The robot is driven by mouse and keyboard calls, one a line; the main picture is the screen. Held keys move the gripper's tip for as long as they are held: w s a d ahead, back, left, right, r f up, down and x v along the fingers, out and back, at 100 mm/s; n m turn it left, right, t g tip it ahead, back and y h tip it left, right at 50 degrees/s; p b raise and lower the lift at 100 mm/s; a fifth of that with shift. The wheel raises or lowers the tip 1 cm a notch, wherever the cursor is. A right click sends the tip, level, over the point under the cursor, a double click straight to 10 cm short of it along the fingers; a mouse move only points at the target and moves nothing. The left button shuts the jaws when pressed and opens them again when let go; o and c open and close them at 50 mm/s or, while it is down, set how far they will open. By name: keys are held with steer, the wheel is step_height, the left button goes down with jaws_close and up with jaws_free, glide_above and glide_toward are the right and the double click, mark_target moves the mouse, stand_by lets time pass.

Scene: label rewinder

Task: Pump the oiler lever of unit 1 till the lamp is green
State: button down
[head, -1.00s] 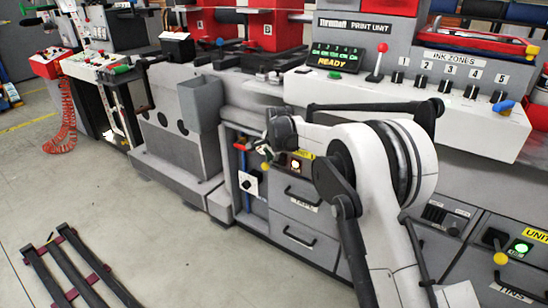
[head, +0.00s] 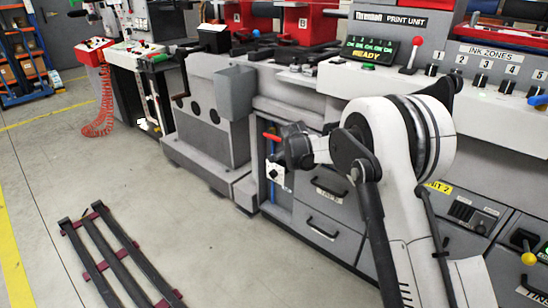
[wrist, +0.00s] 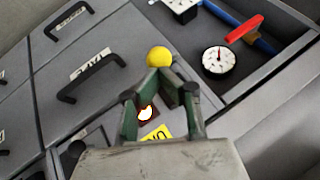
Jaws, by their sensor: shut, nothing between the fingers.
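The oiler lever's yellow ball knob (wrist: 158,57) shows in the wrist view at the tips of my gripper (wrist: 164,74). The green fingers are shut with nothing between them. The knob is just beyond the tips; I cannot tell whether they touch it. Unit 1's lamp (wrist: 146,113) is lit, with a whitish centre and a reddish rim, partly framed by the fingers. A yellow label (wrist: 157,133) is beside it, partly covered. In the head view my gripper (head: 280,158) is at the cabinet front and hides this lever and lamp.
Drawers with black handles (wrist: 80,80) are on the other side. Another unit's yellow knob (head: 528,258) is at far right. A dark rack (head: 110,250) lies on the floor.

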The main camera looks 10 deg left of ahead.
steer(key=shift+d+f, duration=0.1)
steer(key=shift+f, duration=0.15)
steer(key=w+d+p+v, duration=0.1)
steer(key=p+v, duration=0.5)
steer(key=v, duration=1.7)
steer(key=shift+d+r, duration=0.2)
steer(key=shift+r, duration=0.1)
